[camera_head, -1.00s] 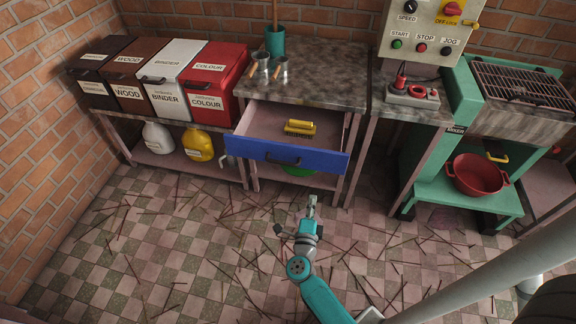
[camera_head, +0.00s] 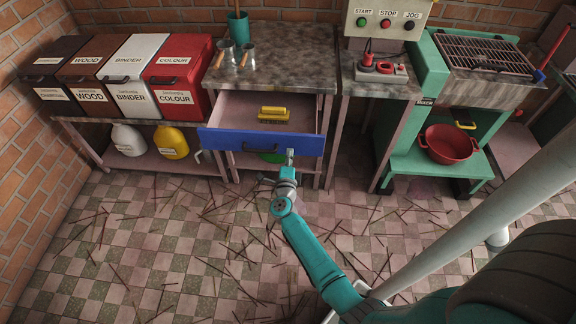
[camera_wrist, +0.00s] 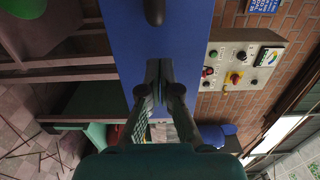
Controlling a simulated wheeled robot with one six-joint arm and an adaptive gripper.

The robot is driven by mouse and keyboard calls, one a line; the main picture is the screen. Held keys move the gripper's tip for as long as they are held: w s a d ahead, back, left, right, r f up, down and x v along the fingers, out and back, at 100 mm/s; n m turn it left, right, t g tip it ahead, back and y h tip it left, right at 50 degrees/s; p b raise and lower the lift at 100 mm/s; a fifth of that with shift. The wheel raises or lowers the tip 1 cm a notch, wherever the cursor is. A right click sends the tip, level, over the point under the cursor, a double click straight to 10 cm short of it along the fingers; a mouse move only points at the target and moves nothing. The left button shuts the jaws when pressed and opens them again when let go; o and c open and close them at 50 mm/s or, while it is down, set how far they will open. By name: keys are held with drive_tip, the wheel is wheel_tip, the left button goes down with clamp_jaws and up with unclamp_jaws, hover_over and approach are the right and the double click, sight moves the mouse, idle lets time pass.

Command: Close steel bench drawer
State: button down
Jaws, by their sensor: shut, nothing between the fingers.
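The steel bench drawer (camera_head: 262,142) has a blue front with a dark handle (camera_head: 259,147). It is pulled out of the bench, and a yellow-handled brush (camera_head: 273,113) lies inside. My gripper (camera_head: 289,156) is at the right part of the blue front, right of the handle. In the wrist view the shut, empty fingertips (camera_wrist: 159,65) lie over the blue front (camera_wrist: 158,36), with the dark handle (camera_wrist: 154,10) beyond them. I cannot tell whether the fingertips touch the front.
The steel bench top (camera_head: 280,60) carries metal cups and a teal pot (camera_head: 238,27). Lidded bins stand at left, with the red bin (camera_head: 178,76) nearest. A green stand (camera_head: 440,160) with a red pan (camera_head: 449,144) is at right. Thin sticks litter the otherwise open floor.

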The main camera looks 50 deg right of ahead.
drive_tip(key=shift+x, duration=0.95)
